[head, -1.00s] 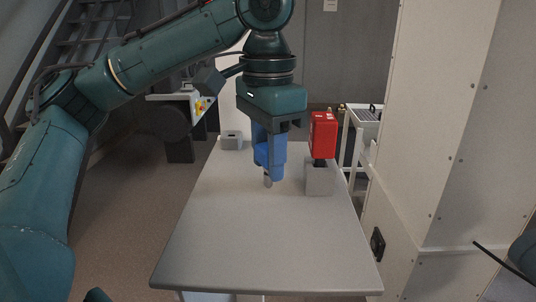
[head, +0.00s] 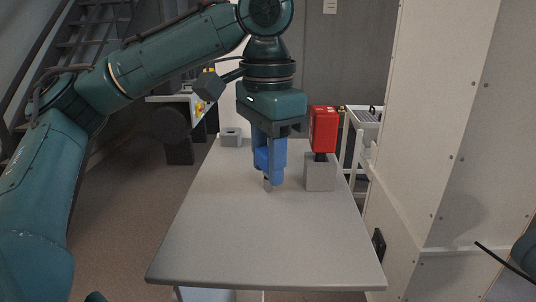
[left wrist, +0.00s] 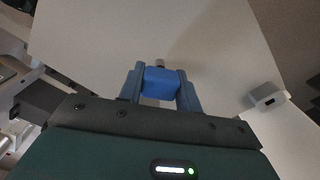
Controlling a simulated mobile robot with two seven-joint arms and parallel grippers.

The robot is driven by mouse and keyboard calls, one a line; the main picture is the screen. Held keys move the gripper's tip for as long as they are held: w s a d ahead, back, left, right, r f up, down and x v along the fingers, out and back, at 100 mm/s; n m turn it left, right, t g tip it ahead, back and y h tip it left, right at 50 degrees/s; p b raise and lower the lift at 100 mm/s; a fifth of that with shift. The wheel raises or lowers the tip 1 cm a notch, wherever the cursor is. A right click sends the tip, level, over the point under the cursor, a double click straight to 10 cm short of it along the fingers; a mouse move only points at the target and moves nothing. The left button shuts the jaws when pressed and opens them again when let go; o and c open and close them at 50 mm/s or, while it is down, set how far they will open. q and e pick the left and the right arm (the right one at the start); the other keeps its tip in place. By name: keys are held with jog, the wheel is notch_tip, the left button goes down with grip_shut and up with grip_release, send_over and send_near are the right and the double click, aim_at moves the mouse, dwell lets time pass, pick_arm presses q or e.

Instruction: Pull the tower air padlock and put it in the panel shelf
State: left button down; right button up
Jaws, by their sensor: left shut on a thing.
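My left gripper (head: 269,165) points down above the grey table top (head: 250,240) and is shut on a blue padlock (head: 270,155). Its metal shackle hangs at the lower end, close over the table; I cannot tell if it touches. In the left wrist view the blue padlock (left wrist: 161,82) sits between the two fingers, its metal end (left wrist: 159,62) showing beyond. A red padlock-like body (head: 323,129) stands upright on a grey block (head: 320,177), right of the gripper. I cannot tell which surface is the panel shelf. My right gripper is not in view.
A white panelled cabinet (head: 455,130) rises on the right. A white cart (head: 362,125) stands behind. The table's near part is clear.

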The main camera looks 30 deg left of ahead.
pick_arm(q)
jog(key=shift+f, duration=0.2)
jog(key=c, duration=0.9)
grip_release()
notch_tip(320, 180, up, 8)
jog(key=p, duration=0.2)
jog(key=shift+f+p, duration=0.1)
jog(key=shift+p, duration=0.2)
notch_tip(320, 180, up, 11)
jog(key=p, duration=0.3)
jog(key=shift+r+p, duration=0.2)
jog(key=shift+p, duration=0.15)
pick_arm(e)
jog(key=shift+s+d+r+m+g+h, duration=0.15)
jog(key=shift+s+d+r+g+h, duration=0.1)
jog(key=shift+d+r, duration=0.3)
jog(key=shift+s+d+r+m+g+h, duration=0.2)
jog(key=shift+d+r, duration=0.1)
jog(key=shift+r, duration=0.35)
